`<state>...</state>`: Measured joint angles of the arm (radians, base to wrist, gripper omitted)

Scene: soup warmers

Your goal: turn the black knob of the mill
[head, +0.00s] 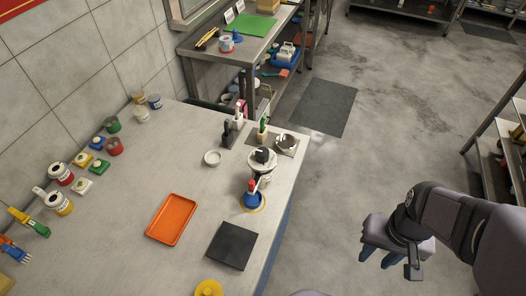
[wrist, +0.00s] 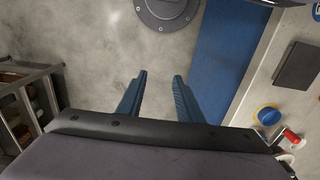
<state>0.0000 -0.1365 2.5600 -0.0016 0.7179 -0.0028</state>
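On the light worktop in the head view, a white round body with a black knob (head: 263,155) on top looks like the mill (head: 261,167). A second white round item with a dark top (head: 286,140) stands just behind it to the right, and I cannot tell its kind. My gripper (head: 375,256) hangs over the floor, right of the worktop and well apart from the mill. In the wrist view my gripper (wrist: 160,76) has its two blue fingers spread with nothing between them. The mill's black knob cannot be made out in the wrist view.
A blue item with a red top (head: 251,196) stands close in front of the mill. An orange tray (head: 158,233) and a black square pad (head: 222,256) lie nearer. Black and green-handled items stand behind it. Floor space right of the worktop is clear; shelving (wrist: 22,100) shows in the wrist view.

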